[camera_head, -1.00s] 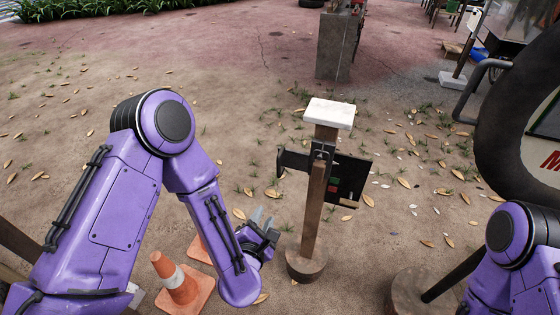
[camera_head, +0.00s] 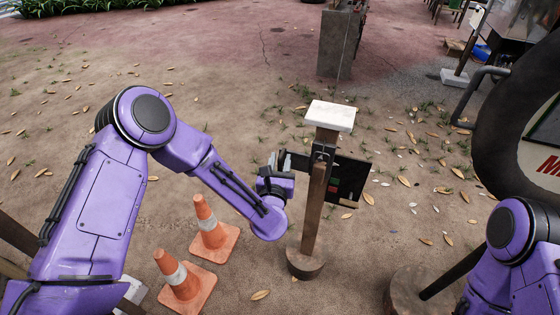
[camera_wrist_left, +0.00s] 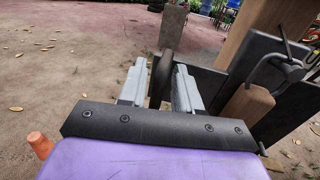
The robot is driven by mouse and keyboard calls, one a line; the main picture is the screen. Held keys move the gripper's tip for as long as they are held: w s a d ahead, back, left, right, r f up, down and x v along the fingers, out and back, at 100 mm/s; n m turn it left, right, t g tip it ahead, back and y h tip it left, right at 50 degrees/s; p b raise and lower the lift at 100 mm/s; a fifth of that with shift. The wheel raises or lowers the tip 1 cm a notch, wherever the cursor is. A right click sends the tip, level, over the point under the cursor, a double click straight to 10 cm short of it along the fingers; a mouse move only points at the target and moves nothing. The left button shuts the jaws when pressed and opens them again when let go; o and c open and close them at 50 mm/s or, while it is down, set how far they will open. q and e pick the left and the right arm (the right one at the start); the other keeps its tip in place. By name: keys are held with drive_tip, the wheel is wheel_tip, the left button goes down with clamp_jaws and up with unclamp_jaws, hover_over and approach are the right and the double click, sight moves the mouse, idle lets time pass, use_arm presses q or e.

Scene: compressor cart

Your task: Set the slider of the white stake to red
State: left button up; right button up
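The white stake is a wooden post (camera_head: 311,215) with a white cap (camera_head: 330,115), upright on a round base. A black board (camera_head: 350,176) with small green and red patches is behind its right side. A dark slider bar (camera_head: 299,161) crosses the post and sticks out left. My left gripper (camera_head: 278,161) is at the bar's left end. In the left wrist view, the left gripper's grey fingers (camera_wrist_left: 159,87) are apart, with a dark upright tab (camera_wrist_left: 162,75) between them. A thin gap shows at the left finger; contact at the right finger is unclear. My right gripper is out of view.
Two orange cones (camera_head: 211,228) stand on the ground below my left arm. A concrete pillar (camera_head: 338,45) stands behind the stake. A large dark rounded machine (camera_head: 500,130) is at the right.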

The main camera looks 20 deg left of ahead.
use_arm(q)
clamp_jaws()
wheel_tip(320, 180, down, 11)
drive_tip(key=b, duration=1.1)
drive_tip(key=shift+f, duration=0.2)
unclamp_jaws()
drive_tip(key=shift+s+r, duration=0.1)
drive_tip(key=s+d+b, duration=0.1)
drive_tip(key=s, duration=0.9)
drive_tip(key=shift+s+d, duration=0.2)
drive_tip(key=shift+d, duration=0.1)
